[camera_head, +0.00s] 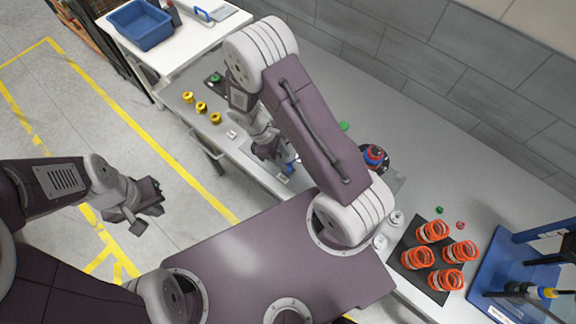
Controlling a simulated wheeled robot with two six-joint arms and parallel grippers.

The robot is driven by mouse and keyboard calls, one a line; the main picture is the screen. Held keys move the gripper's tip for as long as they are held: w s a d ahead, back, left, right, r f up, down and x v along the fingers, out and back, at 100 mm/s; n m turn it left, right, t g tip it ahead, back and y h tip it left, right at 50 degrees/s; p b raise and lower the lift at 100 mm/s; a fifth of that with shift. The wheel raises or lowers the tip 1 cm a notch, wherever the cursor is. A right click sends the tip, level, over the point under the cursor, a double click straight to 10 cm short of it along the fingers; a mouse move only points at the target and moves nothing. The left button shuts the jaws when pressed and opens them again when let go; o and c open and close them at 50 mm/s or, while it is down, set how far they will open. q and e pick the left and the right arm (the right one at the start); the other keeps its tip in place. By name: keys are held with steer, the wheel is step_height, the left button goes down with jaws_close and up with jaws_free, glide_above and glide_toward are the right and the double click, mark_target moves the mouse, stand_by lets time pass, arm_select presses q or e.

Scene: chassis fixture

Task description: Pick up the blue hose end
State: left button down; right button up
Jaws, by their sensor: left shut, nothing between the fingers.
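A small blue piece (289,168) shows right beside my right gripper (277,158), low over the grey bench. It may be the blue hose end, but it is too small and too covered to be sure. I cannot tell whether the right fingers touch it or hold it. A round red and blue part (375,156) sits on a black base on the bench, partly behind my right arm. My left gripper (139,214) is shut and empty, over the floor well left of the bench.
Several orange springs (433,231) stand on a black mat, with a blue fixture (497,268) at the far right. Yellow parts (201,107) lie on the left of the bench. A blue bin (141,24) sits on a white table. The bench's upper right is clear.

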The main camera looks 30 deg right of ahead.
mark_target(288, 165)
steer(key=p+x, duration=0.1)
steer(key=x, duration=0.3)
steer(key=shift+f+p, duration=0.3)
steer(key=shift+f, duration=0.1)
steer(key=shift+d+f, duration=0.1)
steer(key=shift+f, duration=0.1)
jaws_close()
